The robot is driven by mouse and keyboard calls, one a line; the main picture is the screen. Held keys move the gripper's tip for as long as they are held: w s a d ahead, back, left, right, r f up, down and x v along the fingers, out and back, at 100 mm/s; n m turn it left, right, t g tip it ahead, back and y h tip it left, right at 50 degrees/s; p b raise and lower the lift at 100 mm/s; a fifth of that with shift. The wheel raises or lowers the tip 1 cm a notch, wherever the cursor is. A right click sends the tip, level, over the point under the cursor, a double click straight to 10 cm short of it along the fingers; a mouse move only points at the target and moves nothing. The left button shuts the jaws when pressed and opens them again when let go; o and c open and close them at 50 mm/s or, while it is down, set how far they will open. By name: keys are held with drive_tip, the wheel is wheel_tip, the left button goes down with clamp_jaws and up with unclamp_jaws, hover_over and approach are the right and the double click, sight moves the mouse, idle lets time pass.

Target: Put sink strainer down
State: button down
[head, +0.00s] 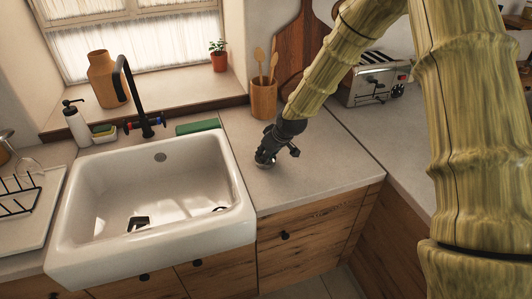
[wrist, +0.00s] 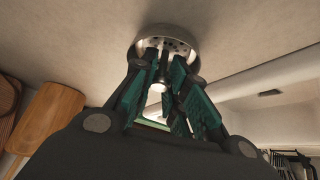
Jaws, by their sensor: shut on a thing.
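The sink strainer (wrist: 178,34) is a round metal disc with small holes and a central stem. In the wrist view my gripper (wrist: 162,78), with its green finger pads, is shut on the stem. The strainer's disc lies against or very close to the counter surface; I cannot tell if it touches. In the head view my gripper (head: 266,156) points down at the counter (head: 310,175), just right of the white sink (head: 243,212). The strainer (head: 262,162) shows there only as a small grey patch, mostly hidden by the gripper.
A wooden utensil pot (head: 263,99) stands behind my gripper, with cutting boards (head: 293,45) and a toaster (head: 376,80) at the back right. A green sponge (head: 198,127) lies behind the sink. Bare counter lies to the right of my gripper.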

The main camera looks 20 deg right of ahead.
drive_tip(key=c, duration=1.4)
unclamp_jaws()
drive_tip(key=shift+r, duration=0.15)
drive_tip(key=shift+b+v, duration=1.25)
drive_tip(key=shift+v, duration=4.75)
